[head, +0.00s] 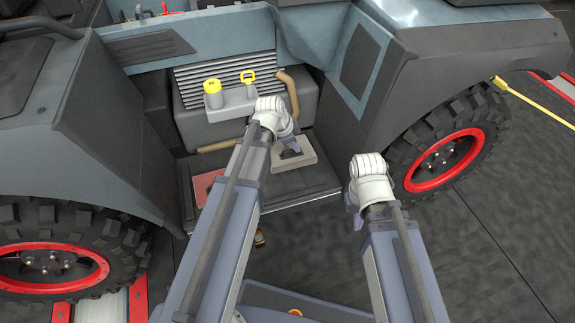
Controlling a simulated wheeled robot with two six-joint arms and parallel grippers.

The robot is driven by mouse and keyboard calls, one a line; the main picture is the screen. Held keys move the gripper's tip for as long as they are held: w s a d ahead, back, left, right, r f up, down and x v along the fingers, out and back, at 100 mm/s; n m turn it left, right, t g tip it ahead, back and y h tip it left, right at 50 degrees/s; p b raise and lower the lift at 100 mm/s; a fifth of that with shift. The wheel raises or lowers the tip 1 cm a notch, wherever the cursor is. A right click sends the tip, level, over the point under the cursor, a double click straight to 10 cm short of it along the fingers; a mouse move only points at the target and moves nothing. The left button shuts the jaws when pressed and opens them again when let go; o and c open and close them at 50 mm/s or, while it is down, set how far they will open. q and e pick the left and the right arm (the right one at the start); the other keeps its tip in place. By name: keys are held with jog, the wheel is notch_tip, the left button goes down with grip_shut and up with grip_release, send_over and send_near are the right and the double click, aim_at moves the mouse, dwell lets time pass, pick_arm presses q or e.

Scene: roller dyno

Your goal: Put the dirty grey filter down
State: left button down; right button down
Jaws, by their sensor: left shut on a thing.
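The dirty grey filter (308,157) is a flat, light grey block at the front of the vehicle. It is low over, or resting on, the right part of a dark shelf (300,196); I cannot tell whether it touches. My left gripper (290,151) reaches down onto the filter from above and is shut on it. My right gripper (356,219) hangs in front of the shelf's right end, apart from the filter. Its fingers are mostly hidden behind its wrist.
A red flat piece (204,184) lies at the shelf's left, partly hidden by my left arm. Behind are a yellow-capped canister (213,94), a yellow-handled dipstick (247,77) and a brown hose (291,95). Large tyres (446,152) flank the shelf.

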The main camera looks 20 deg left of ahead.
aim_at(293, 157)
pick_arm(q)
jog(key=shift+f+b, duration=3)
jog(key=shift+f, duration=0.6)
jog(key=shift+f+b, duration=0.5)
jog(key=shift+f, duration=0.05)
jog(key=c, duration=1)
grip_release()
jog(key=shift+o, duration=0.2)
jog(key=shift+r, duration=0.2)
